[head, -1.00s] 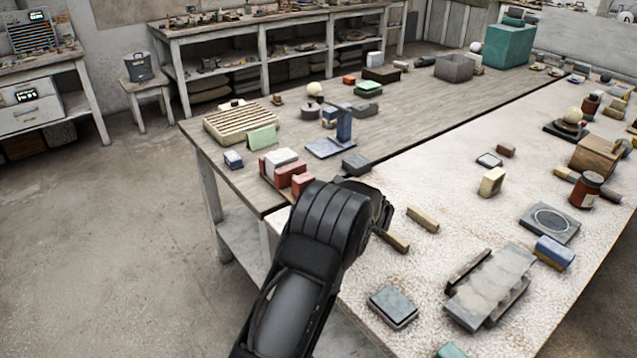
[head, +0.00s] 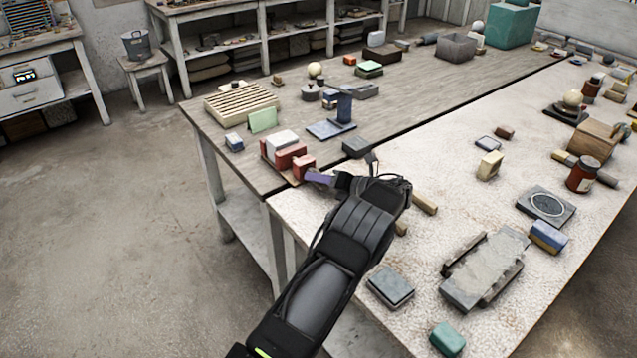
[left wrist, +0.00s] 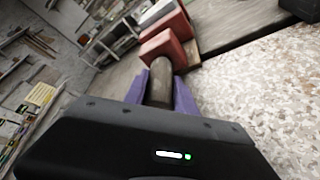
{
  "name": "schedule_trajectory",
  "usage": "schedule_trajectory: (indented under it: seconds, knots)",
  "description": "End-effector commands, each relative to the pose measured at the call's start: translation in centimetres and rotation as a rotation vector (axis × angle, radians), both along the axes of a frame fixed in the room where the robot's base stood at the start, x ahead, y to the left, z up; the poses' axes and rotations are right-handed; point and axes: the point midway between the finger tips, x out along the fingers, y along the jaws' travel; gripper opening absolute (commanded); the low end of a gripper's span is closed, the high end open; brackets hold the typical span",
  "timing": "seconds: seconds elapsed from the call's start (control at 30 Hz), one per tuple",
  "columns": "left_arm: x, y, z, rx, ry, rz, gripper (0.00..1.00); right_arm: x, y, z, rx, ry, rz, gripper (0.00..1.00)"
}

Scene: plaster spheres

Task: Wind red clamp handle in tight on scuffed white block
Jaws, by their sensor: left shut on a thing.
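The red clamp (head: 290,157) sits at the near edge of the wooden bench top, with the white block (head: 282,140) between its red parts. Scuffs on the block are too small to make out. My left gripper (head: 313,176), with purple fingers, is at the clamp's right end. In the left wrist view, the fingers close on both sides of a dark round handle (left wrist: 160,88) that runs out from a red jaw (left wrist: 166,46). The handle is hidden behind the gripper in the head view. My right gripper is out of view.
A dark grey block (head: 357,147) lies close to the right of the clamp. A blue stand (head: 332,128), a green card (head: 262,120) and a slatted tray (head: 240,102) stand behind it. Wooden strips (head: 425,203) lie on the speckled bench beside my arm.

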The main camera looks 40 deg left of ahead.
Motion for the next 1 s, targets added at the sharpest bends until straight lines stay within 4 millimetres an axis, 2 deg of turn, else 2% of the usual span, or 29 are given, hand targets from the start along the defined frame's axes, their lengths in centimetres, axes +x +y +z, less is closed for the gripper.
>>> schedule_trajectory:
  seconds: [0.3,0.7,0.73,0.83,1.0]
  knots:
    - [0.05,-0.08,-0.15,0.027,0.097,-0.003,0.00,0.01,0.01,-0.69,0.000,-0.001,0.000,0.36]
    - [0.06,-0.07,-0.07,0.029,0.105,-0.004,0.00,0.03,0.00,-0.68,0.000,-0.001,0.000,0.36]
    - [0.06,-0.07,-0.07,0.029,0.105,-0.004,0.34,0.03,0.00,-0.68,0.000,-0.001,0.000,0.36]
    - [0.06,-0.07,-0.05,0.029,0.104,-0.004,0.41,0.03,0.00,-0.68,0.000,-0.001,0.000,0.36]
    - [0.03,-0.04,-0.01,0.030,0.103,-0.003,0.41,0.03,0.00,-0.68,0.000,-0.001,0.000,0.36]
